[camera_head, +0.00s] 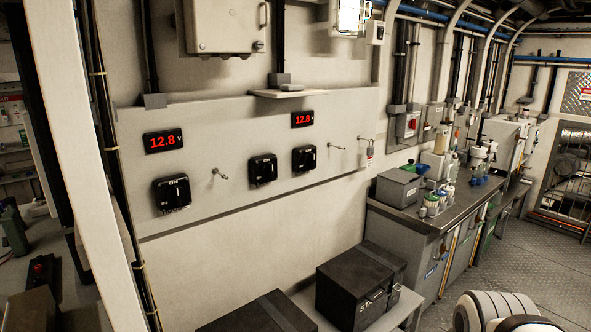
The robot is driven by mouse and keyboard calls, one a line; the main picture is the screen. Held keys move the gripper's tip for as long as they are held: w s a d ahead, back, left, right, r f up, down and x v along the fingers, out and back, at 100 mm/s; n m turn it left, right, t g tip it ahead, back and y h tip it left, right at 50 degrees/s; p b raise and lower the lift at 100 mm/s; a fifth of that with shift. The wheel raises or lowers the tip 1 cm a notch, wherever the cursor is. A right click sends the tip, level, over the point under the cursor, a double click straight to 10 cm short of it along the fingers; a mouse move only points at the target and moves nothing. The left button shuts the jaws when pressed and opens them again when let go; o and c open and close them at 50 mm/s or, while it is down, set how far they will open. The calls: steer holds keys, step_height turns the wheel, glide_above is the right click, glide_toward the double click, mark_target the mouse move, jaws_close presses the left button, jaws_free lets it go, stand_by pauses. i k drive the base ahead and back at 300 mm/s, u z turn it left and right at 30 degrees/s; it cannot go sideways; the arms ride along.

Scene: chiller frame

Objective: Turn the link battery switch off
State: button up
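Three black battery switches are mounted on the pale wall panel (240,195): a left one (172,193), a middle one (263,170) and a right one (304,159). Each has a dark face with a light upright mark. ON is readable above the left switch's mark. The other lettering is too small to read, so I cannot tell from labels which switch is the link switch. My gripper is not in view; a white and grey rounded part at the bottom right seems to be my arm.
Red displays read 12.8 V, one above the left switch (163,141) and one above the right switch (302,119). Small metal pegs (219,173) stick out between switches. Black boxes (352,285) sit below the panel. A cluttered bench (412,215) stands at right.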

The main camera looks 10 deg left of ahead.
mark_target(267, 171)
steer(key=u, duration=0.05)
steer(key=i, duration=0.9)
steer(key=z, duration=0.1)
